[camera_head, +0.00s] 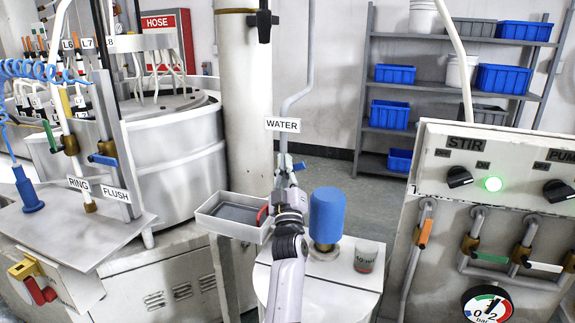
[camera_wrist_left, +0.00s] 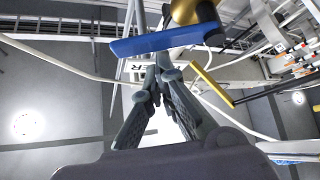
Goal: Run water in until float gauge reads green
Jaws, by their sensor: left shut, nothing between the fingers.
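A blue valve lever (camera_wrist_left: 165,38) on a brass body (camera_wrist_left: 197,10) crosses the top of the left wrist view. My left gripper (camera_head: 284,163) is raised just below the WATER label, close to the valve. In the left wrist view its fingertips (camera_wrist_left: 157,80) are together and empty, beneath the lever; whether they touch it I cannot tell. I cannot identify the float gauge or read any green on one. My right gripper is out of view.
A grey tray (camera_head: 225,216) lies left of my arm. The control panel (camera_head: 510,160) with a lit green lamp (camera_head: 493,184) stands at right.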

